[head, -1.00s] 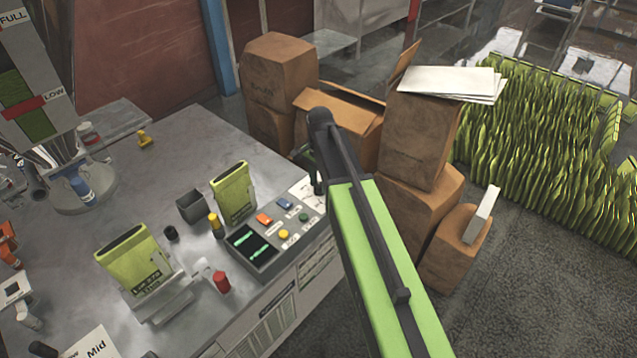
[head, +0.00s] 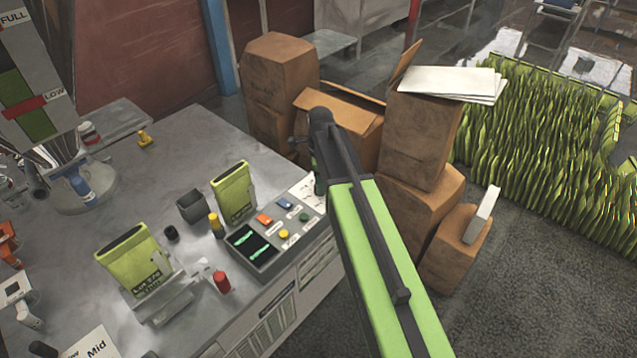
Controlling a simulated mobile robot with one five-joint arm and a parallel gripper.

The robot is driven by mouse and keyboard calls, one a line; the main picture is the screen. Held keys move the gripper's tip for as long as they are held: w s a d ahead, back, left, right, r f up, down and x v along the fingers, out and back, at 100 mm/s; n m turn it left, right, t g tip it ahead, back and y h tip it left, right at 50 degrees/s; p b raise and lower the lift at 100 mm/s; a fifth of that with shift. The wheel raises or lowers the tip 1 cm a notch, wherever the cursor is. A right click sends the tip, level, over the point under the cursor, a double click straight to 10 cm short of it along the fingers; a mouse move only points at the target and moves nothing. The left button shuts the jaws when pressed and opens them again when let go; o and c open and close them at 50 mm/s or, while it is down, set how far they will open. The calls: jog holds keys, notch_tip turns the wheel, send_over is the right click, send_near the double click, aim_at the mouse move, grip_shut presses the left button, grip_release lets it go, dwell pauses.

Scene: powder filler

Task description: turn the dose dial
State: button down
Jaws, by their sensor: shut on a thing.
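My arm reaches up from the bottom right, its green link ending in a dark joint. My gripper does not show; the arm hides whatever lies behind it. A grey control box (head: 262,262) sits near the table's front right edge, left of my arm. It has two dark displays (head: 250,241) with green readouts and small round and square controls in orange, blue, yellow and green. I cannot make out for certain which part is the dose dial, or whether the gripper touches it.
Two green pouches (head: 137,262) (head: 234,192) stand on the grey table (head: 190,150). A red-capped item (head: 221,281) and a yellow-topped one (head: 215,224) are near the box. Cardboard boxes (head: 415,135) are stacked behind my arm. Open floor (head: 520,290) lies at right.

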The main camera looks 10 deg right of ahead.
jog(key=shift+s, duration=0.2)
dwell(0.4)
jog(key=c, duration=0.9)
grip_release()
jog(key=shift+c, duration=0.2)
jog(key=shift+w, duration=0.1)
notch_tip(320, 180, up, 17)
jog(key=p, duration=1.7)
jog(key=shift+r, duration=0.2)
